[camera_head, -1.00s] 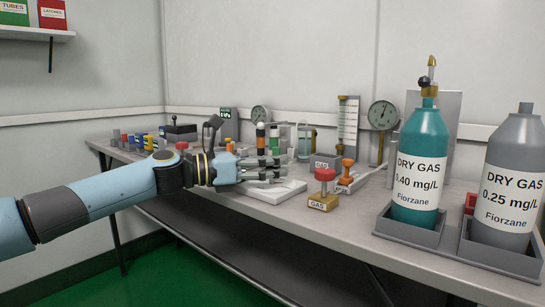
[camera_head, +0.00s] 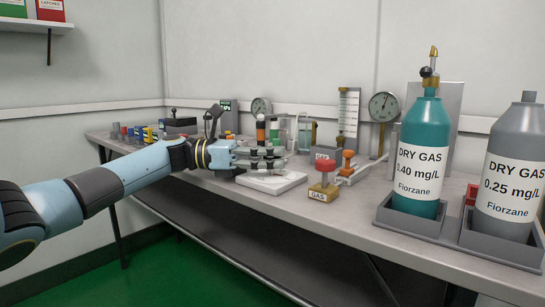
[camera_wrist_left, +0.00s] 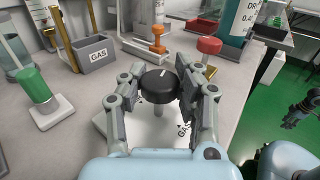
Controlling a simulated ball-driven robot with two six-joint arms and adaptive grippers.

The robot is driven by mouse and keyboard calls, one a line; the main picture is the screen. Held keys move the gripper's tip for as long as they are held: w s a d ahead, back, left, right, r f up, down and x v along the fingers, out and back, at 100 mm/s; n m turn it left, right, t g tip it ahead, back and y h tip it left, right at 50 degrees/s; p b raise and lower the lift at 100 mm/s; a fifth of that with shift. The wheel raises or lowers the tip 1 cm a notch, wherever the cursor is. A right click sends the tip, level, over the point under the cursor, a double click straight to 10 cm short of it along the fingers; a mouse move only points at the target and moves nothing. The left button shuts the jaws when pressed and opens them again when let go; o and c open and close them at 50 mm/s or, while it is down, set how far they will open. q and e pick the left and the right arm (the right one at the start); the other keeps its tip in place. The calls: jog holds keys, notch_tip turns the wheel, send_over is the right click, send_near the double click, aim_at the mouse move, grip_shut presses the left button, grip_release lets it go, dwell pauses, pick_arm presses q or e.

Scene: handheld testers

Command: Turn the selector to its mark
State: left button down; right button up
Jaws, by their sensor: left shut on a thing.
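The selector (camera_wrist_left: 157,86) is a round black knob with a white pointer line on its top, in the middle of the left wrist view. The line points away from my palm and slightly right. The knob stands on a grey stem above a white plate (camera_wrist_left: 108,127) with small black markings, partly hidden by my fingers. My left gripper (camera_wrist_left: 160,90) is shut on the knob, with fingers on both sides. In the head view my left gripper (camera_head: 275,158) is over the white plate (camera_head: 284,184). A dark part of my right gripper (camera_wrist_left: 304,112) shows at the right edge.
A red-topped brass valve labelled GAS (camera_head: 322,188) stands right of the plate. A green-capped cylinder (camera_wrist_left: 35,87) and a grey GAS box (camera_wrist_left: 95,52) stand close by. A teal gas bottle (camera_head: 422,150) and a grey one (camera_head: 512,175) stand in trays at right.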

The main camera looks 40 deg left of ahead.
pick_arm(q)
jog(key=shift+f, duration=0.1)
jog(key=c, duration=0.9)
grip_release()
jog(key=shift+a, duration=0.1)
jog(key=v, duration=1.2)
